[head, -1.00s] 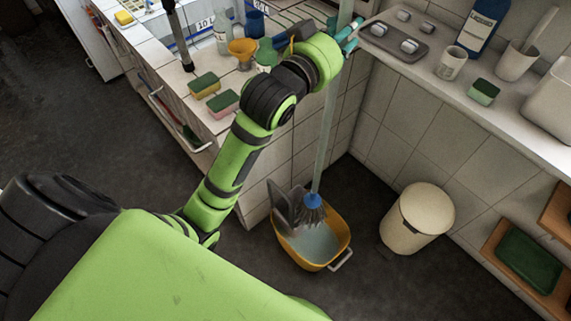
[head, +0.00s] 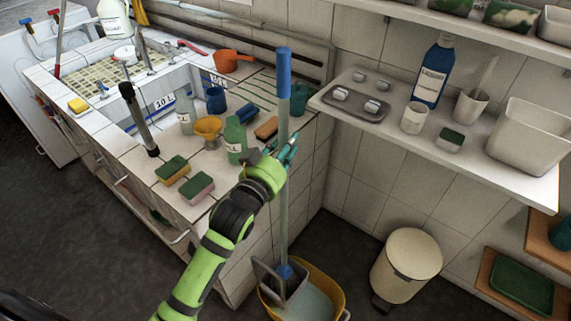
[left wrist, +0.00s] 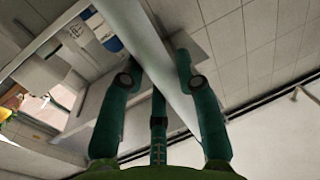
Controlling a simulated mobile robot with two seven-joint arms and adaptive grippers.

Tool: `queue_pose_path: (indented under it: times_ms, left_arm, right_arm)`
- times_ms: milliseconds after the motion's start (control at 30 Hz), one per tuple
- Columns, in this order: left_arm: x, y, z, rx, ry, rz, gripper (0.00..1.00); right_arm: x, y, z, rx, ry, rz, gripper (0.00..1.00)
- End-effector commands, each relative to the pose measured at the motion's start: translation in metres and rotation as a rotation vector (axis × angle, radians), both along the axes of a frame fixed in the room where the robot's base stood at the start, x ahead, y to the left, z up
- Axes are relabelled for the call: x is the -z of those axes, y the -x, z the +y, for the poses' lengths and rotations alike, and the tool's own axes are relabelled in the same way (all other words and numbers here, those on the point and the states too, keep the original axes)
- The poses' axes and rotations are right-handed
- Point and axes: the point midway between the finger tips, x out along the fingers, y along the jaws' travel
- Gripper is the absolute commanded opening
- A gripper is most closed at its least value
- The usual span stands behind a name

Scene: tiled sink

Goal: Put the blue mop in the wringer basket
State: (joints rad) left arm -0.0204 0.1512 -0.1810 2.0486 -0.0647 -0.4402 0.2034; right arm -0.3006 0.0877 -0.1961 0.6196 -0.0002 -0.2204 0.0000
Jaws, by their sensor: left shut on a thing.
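The blue mop (head: 284,120) stands nearly upright, with a blue grip on top and a long grey pole. My left gripper (head: 283,152) is shut around the pole below the blue grip. In the left wrist view the pole (left wrist: 150,45) runs diagonally between the teal fingers (left wrist: 155,75). The mop's blue collar (head: 285,271) shows at the rim of the grey wringer basket (head: 268,283). The mop strands are hidden, apparently inside the basket; how deep they sit I cannot tell. The wringer is on the left side of the yellow bucket (head: 335,290). My right gripper is not in view.
The tiled counter (head: 150,178) with sponges, bottles and a funnel (head: 208,127) is left of the mop. A wall shelf (head: 520,180) with bottle and cups is to the right. A cream bin (head: 408,262) stands right of the bucket. Dark floor is free between them.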

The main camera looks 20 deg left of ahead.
Motion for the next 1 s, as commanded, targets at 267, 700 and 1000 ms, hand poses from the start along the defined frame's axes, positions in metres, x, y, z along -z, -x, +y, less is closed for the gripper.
queue_pose_path:
  times_ms: [267,700,1000]
  left_arm:
    - [0.023,0.000,0.000,0.000,0.002,-0.007,0.00]
    - [0.054,0.000,0.000,0.001,0.002,-0.011,0.00]
    - [0.059,0.000,0.000,0.000,0.001,-0.003,0.56]
  right_arm:
    - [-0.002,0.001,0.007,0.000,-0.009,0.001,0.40]
    - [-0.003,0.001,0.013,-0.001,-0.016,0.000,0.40]
    - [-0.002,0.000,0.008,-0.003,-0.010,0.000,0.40]
